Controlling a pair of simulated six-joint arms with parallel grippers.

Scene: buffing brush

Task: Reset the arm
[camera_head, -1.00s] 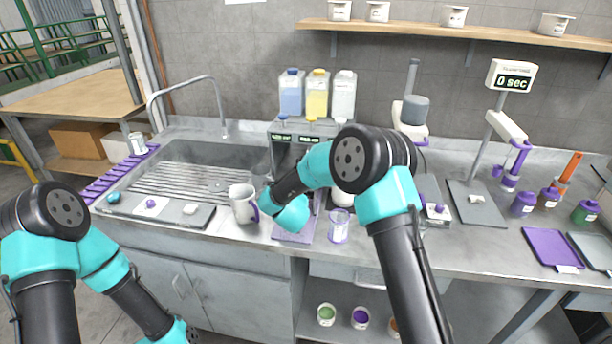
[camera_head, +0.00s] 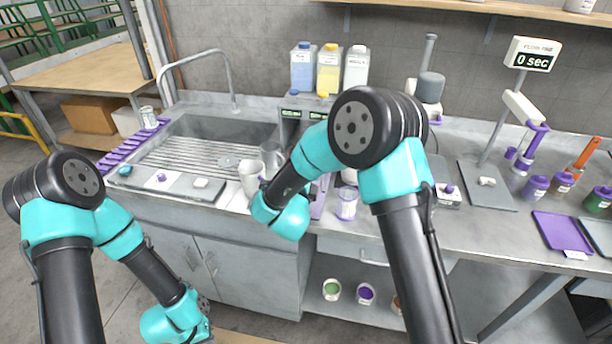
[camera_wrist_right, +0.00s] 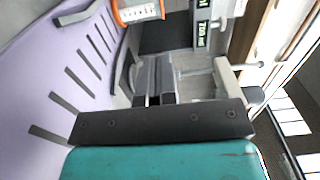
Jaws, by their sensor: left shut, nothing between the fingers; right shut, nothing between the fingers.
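My right arm reaches over the counter in the head view, its forearm bent down to the left beside a white mug (camera_head: 250,182). The right fingers are hidden there. In the right wrist view my right gripper (camera_wrist_right: 154,88) is shut and empty, near a pale purple slotted panel (camera_wrist_right: 65,75). My left arm hangs low in front of the counter in the head view. My left gripper (camera_head: 204,306) is at its lower end, shut and empty, away from any object; its fingers hardly show.
A sink (camera_head: 205,140) with a tap is at the left. A glass cup (camera_head: 347,203) stands near the front edge. Bottles (camera_head: 328,70) stand on a dispenser. The floor left of the cabinet is clear.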

